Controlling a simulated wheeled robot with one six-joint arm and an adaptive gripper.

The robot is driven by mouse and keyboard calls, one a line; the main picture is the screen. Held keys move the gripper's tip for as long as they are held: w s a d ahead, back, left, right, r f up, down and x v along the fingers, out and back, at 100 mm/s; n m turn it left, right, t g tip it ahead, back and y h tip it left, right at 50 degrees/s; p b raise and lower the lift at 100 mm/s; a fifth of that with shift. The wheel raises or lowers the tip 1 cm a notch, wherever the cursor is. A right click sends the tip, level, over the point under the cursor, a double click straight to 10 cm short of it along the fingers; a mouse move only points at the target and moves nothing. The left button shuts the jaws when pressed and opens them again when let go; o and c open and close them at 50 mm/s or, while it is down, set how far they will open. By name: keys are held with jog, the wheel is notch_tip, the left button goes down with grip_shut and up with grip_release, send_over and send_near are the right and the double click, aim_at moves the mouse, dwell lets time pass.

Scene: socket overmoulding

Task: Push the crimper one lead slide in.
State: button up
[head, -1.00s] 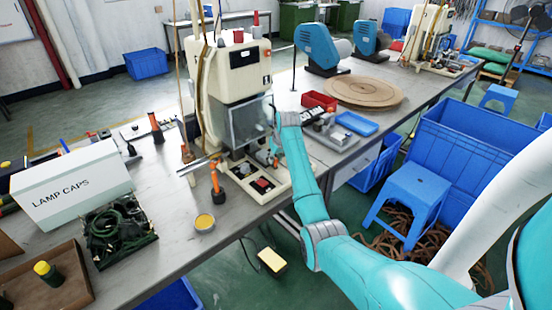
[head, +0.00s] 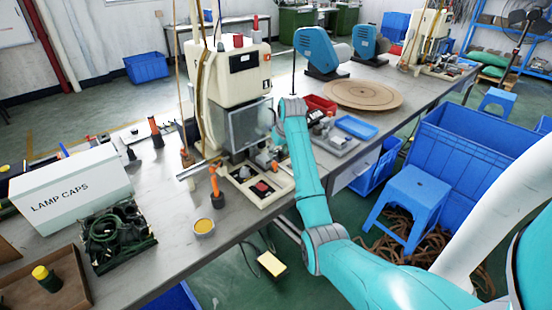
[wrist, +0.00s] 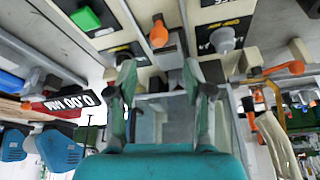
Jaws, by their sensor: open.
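Crimper one appears to be the cream machine (head: 235,75) on the near bench, with a clear guard (head: 248,125) over its front. I cannot tell for certain which part is the lead slide. My gripper (wrist: 158,78) is open with nothing between its fingers. In the wrist view it faces the machine's base, with an orange knob (wrist: 158,35) and a grey knob (wrist: 222,40) beyond the fingertips. In the head view my wrist hides part of the machine's right side.
A red bin (head: 320,103), a blue tray (head: 356,127) and a round wooden disc (head: 362,94) are to the right. A white LAMP CAPS box (head: 70,190) and a yellow-filled dish (head: 203,227) are left.

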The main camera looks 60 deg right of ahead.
jog(key=shift+v, duration=2.25)
